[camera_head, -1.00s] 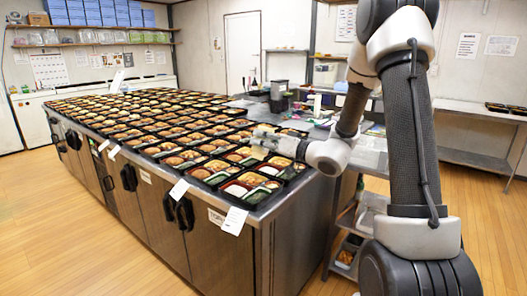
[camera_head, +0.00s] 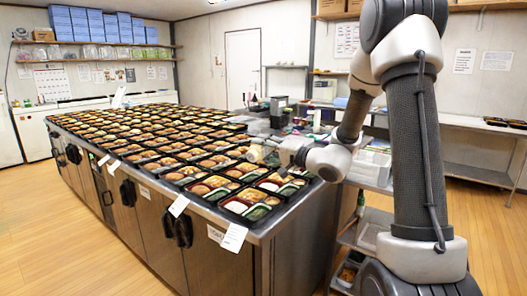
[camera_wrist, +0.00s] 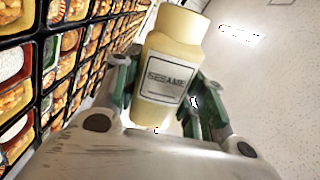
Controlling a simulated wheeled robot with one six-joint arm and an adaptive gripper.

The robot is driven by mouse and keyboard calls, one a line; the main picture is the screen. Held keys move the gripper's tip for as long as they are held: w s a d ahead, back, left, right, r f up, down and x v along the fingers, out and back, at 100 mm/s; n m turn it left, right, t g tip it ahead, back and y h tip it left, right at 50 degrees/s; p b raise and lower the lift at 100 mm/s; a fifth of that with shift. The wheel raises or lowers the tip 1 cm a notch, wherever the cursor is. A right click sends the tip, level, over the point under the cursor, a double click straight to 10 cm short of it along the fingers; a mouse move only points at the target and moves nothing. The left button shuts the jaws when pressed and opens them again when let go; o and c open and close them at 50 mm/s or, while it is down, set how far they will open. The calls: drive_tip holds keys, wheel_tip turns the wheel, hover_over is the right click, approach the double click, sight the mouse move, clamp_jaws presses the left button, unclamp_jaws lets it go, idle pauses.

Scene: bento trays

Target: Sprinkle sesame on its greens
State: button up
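In the wrist view a sesame bottle (camera_wrist: 168,60), pale yellow with a white label reading "SESAME", stands between the two green-padded fingers of my gripper (camera_wrist: 162,90). The fingers are closed against its sides. In the head view the bottle (camera_head: 256,153) is small and pale, held at the tip of my gripper (camera_head: 272,150) above the front right part of the tray-covered counter. The bento trays (camera_head: 222,206) are black, with rice, browned food and greens in separate compartments. The greens (camera_head: 257,213) show in the nearest corner tray. Whether any sesame is coming out cannot be seen.
Many trays cover the steel counter (camera_head: 262,238) closely, leaving little bare top. Containers and tools (camera_head: 278,108) stand behind my gripper. A shelf cart (camera_head: 350,235) is right of the counter. The wooden floor (camera_head: 70,240) at left is clear.

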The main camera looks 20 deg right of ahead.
drive_tip(key=m, duration=0.3)
drive_tip(key=r+m, duration=0.1)
drive_tip(key=m, duration=0.1)
drive_tip(key=shift+m, duration=0.4)
drive_tip(key=m, duration=0.4)
drive_tip(key=shift+r+m, duration=0.25)
drive_tip(key=shift+m, duration=0.05)
drive_tip(key=m, duration=0.3)
drive_tip(key=r+m, duration=0.1)
drive_tip(key=m, duration=0.1)
drive_tip(key=shift+m, duration=0.4)
drive_tip(key=m, duration=0.4)
drive_tip(key=shift+r+m, duration=0.3)
drive_tip(key=shift+m, duration=0.1)
drive_tip(key=shift+f, duration=0.1)
